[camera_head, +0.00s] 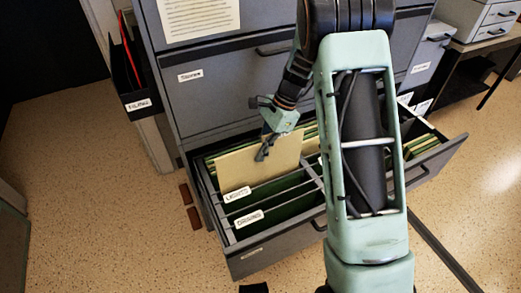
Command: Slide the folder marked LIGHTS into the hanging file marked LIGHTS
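A plain tan folder (235,168) stands upright in the open file drawer, rising above the green hanging files. Its lower part is hidden behind the hanging file with the white tag LIGHTS (237,194). Any marking on the folder is not readable. My gripper (263,152) comes down from above at the folder's top edge. A dark finger lies across the folder's front face, and the other side of the grip is hidden behind it. The gripper appears shut on the folder.
The drawer (262,254) is pulled out of the grey cabinet. Another tagged hanging file (250,218) sits in front of LIGHTS. A black wall holder (130,80) is at the left. A desk with small drawers (490,18) is at the top right. My arm hides the drawer's middle right.

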